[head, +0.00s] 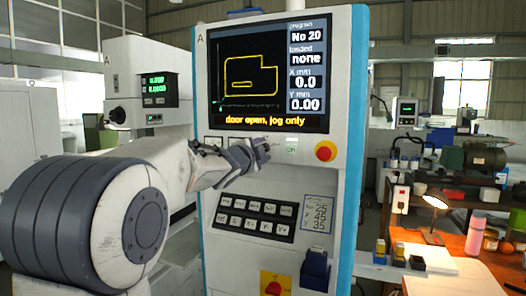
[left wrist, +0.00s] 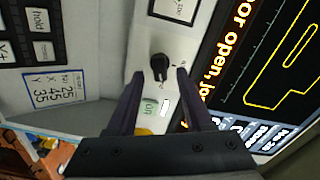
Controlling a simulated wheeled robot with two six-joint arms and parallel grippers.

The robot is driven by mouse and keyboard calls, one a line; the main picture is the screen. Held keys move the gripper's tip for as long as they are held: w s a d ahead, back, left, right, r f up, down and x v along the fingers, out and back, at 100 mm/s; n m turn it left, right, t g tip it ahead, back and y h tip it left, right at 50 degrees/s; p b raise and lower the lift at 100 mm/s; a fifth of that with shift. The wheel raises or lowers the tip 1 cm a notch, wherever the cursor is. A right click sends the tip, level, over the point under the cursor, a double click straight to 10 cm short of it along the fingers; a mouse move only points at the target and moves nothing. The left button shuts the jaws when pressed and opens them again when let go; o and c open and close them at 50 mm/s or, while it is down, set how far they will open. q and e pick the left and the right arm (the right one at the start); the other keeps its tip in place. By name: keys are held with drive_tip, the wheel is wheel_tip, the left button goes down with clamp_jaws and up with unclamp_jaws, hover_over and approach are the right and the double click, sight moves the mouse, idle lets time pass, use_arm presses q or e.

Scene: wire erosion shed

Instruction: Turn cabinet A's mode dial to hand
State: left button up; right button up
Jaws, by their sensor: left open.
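Cabinet A (head: 345,215) is a white panel with blue edges and an "A" at its top left. Its screen (head: 250,75) reads "door open, jog only". My left gripper (head: 262,150) is in front of the panel just below the screen, where it hides the dial in the head view. In the left wrist view a small black mode dial (left wrist: 159,63) stands out from the panel. My open left gripper (left wrist: 160,74) has one finger on each side of it, near the fingertips, with gaps showing. I cannot read which mode the dial points to. My right gripper is out of view.
A red stop button (head: 325,151) on yellow sits right of my gripper. A red-yellow switch (head: 274,285) is lower. A wooden bench (head: 480,270) with a lamp stands at the right.

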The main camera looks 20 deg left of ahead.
use_arm(q)
drive_tip(key=s, duration=1)
drive_tip(key=shift+a+b, duration=0.15)
drive_tip(key=shift+b, duration=0.25)
